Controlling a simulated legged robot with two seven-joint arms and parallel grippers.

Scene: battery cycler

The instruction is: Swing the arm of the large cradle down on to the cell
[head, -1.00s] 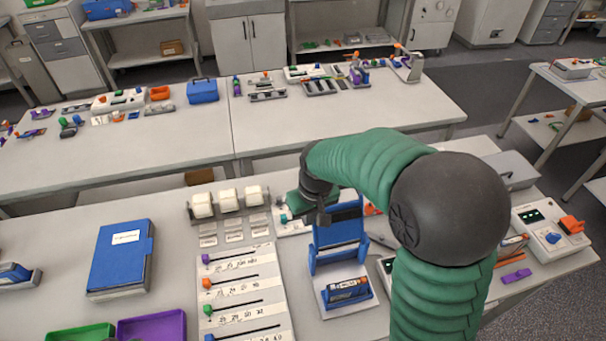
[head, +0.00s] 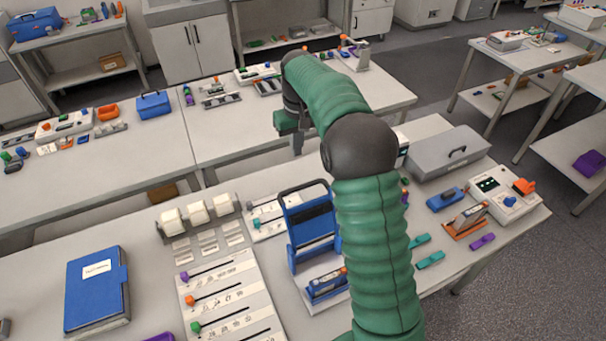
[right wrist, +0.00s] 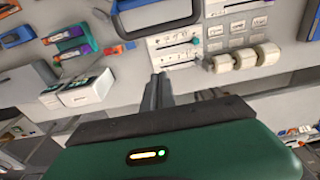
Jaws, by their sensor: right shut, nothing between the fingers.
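The large cradle has a blue arm (head: 308,222) with a dark pad and a dark top bar. The arm stands raised behind the cell (head: 328,284), which lies in the blue holder on a pale base. The raised arm is apart from the cell. My right gripper (head: 297,143) is shut and empty, held up beyond the cradle, apart from its arm. In the right wrist view its closed fingers (right wrist: 157,92) point towards the bench, and part of the blue arm (right wrist: 150,18) shows at the top edge. My left gripper is out of view.
Left of the cradle are a slider board (head: 232,300), white rolls (head: 198,212) and a blue binder (head: 97,288). On the right are an orange cradle (head: 459,231), a grey case (head: 449,154) and a white instrument (head: 505,202). My right arm covers the bench just right of the cradle.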

